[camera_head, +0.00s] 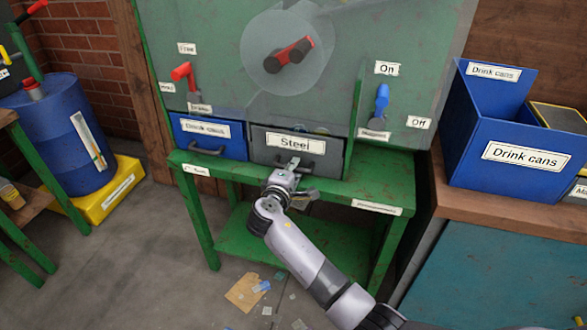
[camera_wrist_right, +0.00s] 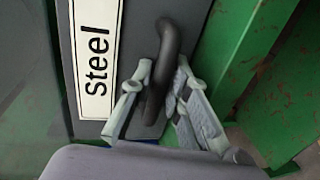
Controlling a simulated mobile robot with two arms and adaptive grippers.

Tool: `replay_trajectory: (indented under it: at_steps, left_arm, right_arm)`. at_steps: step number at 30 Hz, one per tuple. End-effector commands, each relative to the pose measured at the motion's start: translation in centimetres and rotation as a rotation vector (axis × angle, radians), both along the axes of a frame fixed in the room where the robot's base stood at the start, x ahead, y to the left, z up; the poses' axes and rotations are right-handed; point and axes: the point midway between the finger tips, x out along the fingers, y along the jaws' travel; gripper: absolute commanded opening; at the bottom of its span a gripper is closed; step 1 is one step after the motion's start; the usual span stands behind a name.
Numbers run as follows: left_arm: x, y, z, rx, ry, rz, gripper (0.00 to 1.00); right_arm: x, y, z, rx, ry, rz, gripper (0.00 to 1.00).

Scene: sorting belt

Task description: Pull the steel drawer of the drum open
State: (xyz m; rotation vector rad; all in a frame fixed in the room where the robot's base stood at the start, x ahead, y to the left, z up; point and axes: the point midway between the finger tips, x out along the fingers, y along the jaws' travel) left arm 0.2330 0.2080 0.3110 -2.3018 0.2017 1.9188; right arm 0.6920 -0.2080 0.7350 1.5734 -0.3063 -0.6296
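The steel drawer (camera_head: 265,150) is a grey box with a "Steel" label and a dark bar handle, set in the green drum stand. Its front is about in line with the blue drawer beside it, so it looks closed. My right gripper (camera_head: 287,168) is at the handle in the head view. In the right wrist view, the fingers of my right gripper (camera_wrist_right: 163,85) lie on both sides of the dark handle (camera_wrist_right: 168,40), close against it. The "Steel" label (camera_wrist_right: 95,50) shows to their left. My left gripper is not in view.
A blue "Drink cans" drawer (camera_head: 235,146) sits to the left. A green post (camera_head: 354,125) stands just right of the steel drawer. The green stand's ledge (camera_head: 335,192) runs below it. A blue bin (camera_head: 480,170) is on the bench at right. Litter lies on the floor.

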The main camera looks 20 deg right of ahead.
Motion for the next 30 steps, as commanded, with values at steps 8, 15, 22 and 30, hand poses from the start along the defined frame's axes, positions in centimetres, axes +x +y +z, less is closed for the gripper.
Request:
replay_trajectory:
  at_steps: [8,15,22,30]
  left_arm:
    - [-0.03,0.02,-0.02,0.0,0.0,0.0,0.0]
    - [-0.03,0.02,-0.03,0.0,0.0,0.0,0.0]
    - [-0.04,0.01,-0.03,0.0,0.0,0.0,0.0]
    - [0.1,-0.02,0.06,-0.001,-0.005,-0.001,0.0]
  right_arm:
    - [-0.02,0.03,-0.02,0.0,0.0,0.0,0.0]
    - [-0.03,0.03,-0.03,0.001,0.001,0.0,0.0]
    - [-0.04,0.05,-0.04,0.001,0.001,0.0,0.0]
    - [-0.04,0.09,-0.06,0.001,0.002,0.001,0.0]
